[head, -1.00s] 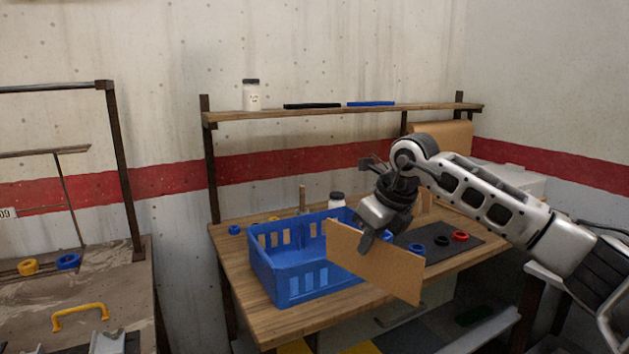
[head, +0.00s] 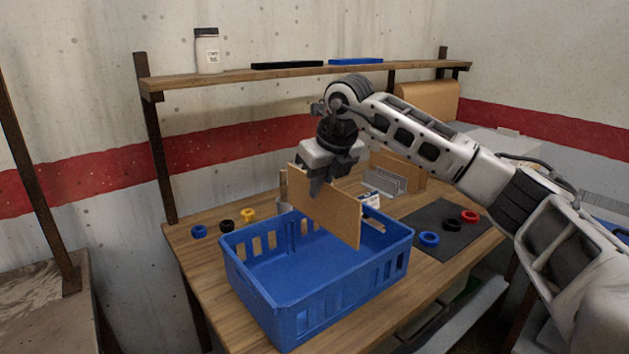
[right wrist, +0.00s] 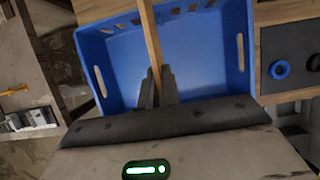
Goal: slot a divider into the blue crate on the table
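The blue crate (head: 300,300) stands on the wooden table, open at the top, and its visible floor is empty. My right gripper (head: 318,180) is shut on a flat brown divider (head: 330,212), holding it by its upper edge. The divider is upright and over the far part of the crate; the head view does not show clearly whether its lower edge is below the rim. In the right wrist view the divider (right wrist: 150,40) is seen edge-on between the fingers (right wrist: 157,88), with the blue crate (right wrist: 205,50) beneath it. My left gripper is not in view.
A dark mat (head: 445,222) with blue, black and red rings lies right of the crate. Small rings (head: 227,226) lie at the table's back left. Behind the crate are a grey bracket-like part (head: 385,180) and another brown panel (head: 400,170). A shelf (head: 300,76) runs above the table.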

